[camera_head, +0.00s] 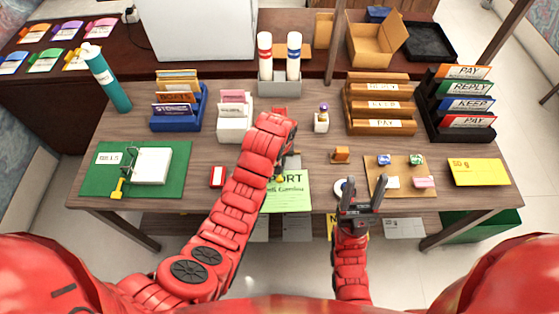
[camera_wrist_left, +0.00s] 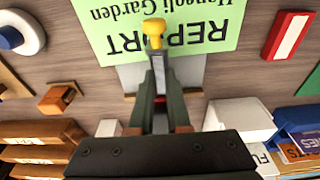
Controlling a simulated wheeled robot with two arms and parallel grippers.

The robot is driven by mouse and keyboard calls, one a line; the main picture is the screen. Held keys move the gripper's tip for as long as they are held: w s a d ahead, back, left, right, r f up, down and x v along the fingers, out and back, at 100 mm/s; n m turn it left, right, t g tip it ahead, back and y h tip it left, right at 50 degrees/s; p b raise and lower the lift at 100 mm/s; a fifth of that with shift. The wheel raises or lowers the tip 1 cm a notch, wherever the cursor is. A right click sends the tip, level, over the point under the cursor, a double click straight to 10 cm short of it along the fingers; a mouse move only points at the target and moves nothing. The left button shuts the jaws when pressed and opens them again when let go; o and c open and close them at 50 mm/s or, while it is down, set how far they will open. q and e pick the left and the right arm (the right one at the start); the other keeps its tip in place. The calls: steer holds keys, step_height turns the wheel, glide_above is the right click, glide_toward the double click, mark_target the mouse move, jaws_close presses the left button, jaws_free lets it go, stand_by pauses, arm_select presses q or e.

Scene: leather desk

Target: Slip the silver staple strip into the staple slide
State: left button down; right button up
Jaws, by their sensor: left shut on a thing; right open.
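My left gripper (camera_wrist_left: 160,85) is shut on a dark, narrow thing with a yellow knob (camera_wrist_left: 154,30) at its far end, over the top edge of the green report sheet (camera_wrist_left: 195,20). The fingers hide most of it. The yellow knob also shows in the head view (camera_head: 277,179), beside the report sheet's upper left part (camera_head: 290,195). I cannot make out the silver staple strip or the staple slide for certain in either view. A grey plate (camera_wrist_left: 130,76) lies under the left fingers. My right gripper (camera_head: 362,200) is open and empty near the desk's front edge.
A white ring with a blue centre (camera_head: 342,187) lies by the right gripper. A cork board (camera_head: 400,165) with small items is beyond it. An orange-brown block (camera_head: 341,154) and a small red-and-white thing (camera_head: 217,176) flank the report. Holders and trays line the back.

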arm_select(q)
steer(key=shift+f+b, duration=0.45)
steer(key=shift+f, duration=0.1)
steer(key=c, duration=0.8)
jaws_free()
steer(key=shift+r, duration=0.1)
steer(key=shift+s+r+p, duration=0.25)
steer(key=shift+r+p, duration=0.25)
steer(key=shift+r, duration=0.95)
steer(key=shift+s+r+p, duration=0.2)
steer(key=shift+r+p, duration=0.3)
steer(key=shift+r, duration=0.95)
